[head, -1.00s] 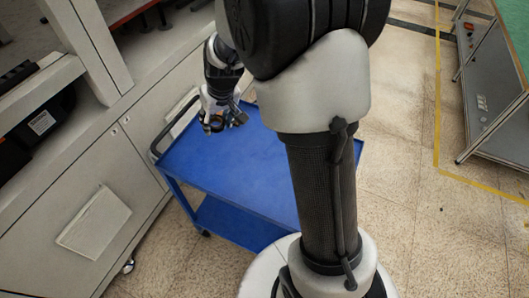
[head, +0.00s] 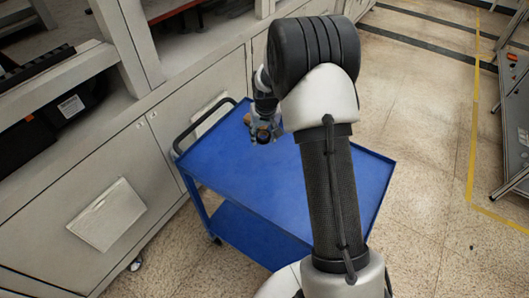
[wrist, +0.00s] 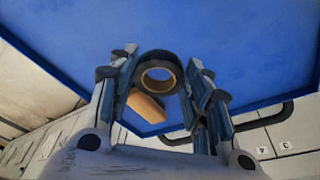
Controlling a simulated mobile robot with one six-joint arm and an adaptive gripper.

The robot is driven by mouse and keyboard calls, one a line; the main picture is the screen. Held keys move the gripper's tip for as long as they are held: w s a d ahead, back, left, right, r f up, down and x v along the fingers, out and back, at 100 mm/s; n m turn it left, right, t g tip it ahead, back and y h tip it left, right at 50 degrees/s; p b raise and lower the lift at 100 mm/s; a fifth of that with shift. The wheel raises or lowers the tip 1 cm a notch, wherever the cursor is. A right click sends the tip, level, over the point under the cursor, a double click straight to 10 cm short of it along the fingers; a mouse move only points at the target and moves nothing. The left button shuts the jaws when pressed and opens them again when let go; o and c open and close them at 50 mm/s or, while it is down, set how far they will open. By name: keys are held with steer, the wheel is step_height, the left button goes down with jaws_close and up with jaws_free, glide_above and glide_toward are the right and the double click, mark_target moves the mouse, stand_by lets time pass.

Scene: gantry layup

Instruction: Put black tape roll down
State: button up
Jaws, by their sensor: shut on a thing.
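The black tape roll (wrist: 158,57), with a tan cardboard core, sits between the two fingers of my gripper (wrist: 161,72) in the wrist view. My gripper is shut on the roll. In the head view my gripper (head: 265,136) is over the far left part of the blue cart's top (head: 290,185), and the roll shows small and dark there. I cannot tell whether the roll touches the cart top.
A tan block-like object (wrist: 146,106) lies on the cart top beside the roll, close to one finger. It also shows in the head view (head: 248,118). A black handle (head: 183,136) rises at the cart's left end. Grey cabinets (head: 110,180) stand left; the cart's front is clear.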

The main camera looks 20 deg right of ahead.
mark_target(263, 152)
steer(key=shift+s+b+x, duration=0.25)
steer(key=shift+b+x, duration=0.05)
steer(key=shift+x, duration=0.85)
steer(key=shift+s+b+x, duration=0.3)
steer(key=shift+b+x, duration=0.05)
steer(key=shift+x, duration=0.85)
steer(key=shift+s+b+x, duration=0.25)
steer(key=shift+b+x, duration=0.05)
steer(key=shift+x, duration=0.85)
steer(key=shift+a+f, duration=0.2)
steer(key=shift+f, duration=0.1)
steer(key=o, duration=1)
steer(key=shift+o, duration=0.2)
